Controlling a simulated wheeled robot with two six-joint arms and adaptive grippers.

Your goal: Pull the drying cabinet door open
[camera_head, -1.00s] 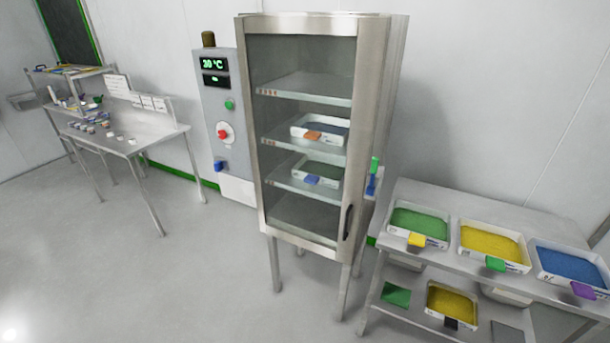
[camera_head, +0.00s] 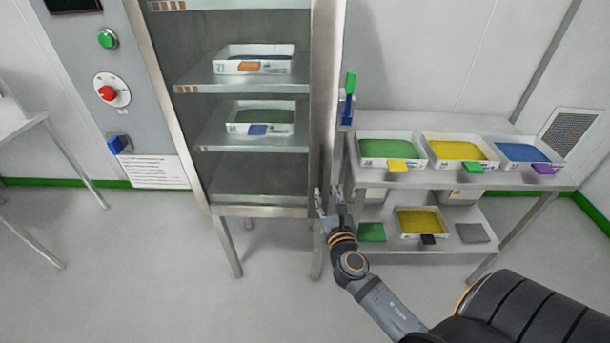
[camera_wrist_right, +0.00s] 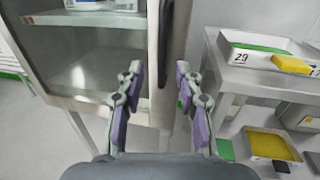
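The drying cabinet (camera_head: 325,60) stands in the middle of the head view, with its framed glass door (camera_head: 260,182) shut. The door's dark upright handle (camera_head: 322,168) is low on the right side of the frame, and it also shows in the right wrist view (camera_wrist_right: 165,45). My right gripper (camera_head: 329,193) is at the handle's lower end. In the right wrist view its two fingers (camera_wrist_right: 158,82) are spread, with the handle's lower end ahead between them. No contact with the handle is visible. My left gripper is out of view.
A steel rack (camera_head: 345,172) with trays of green, yellow and blue granules stands close to the right of the cabinet and gripper. A grey control panel (camera_head: 75,75) is on the left. The floor (camera_head: 140,270) in front of the cabinet is clear.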

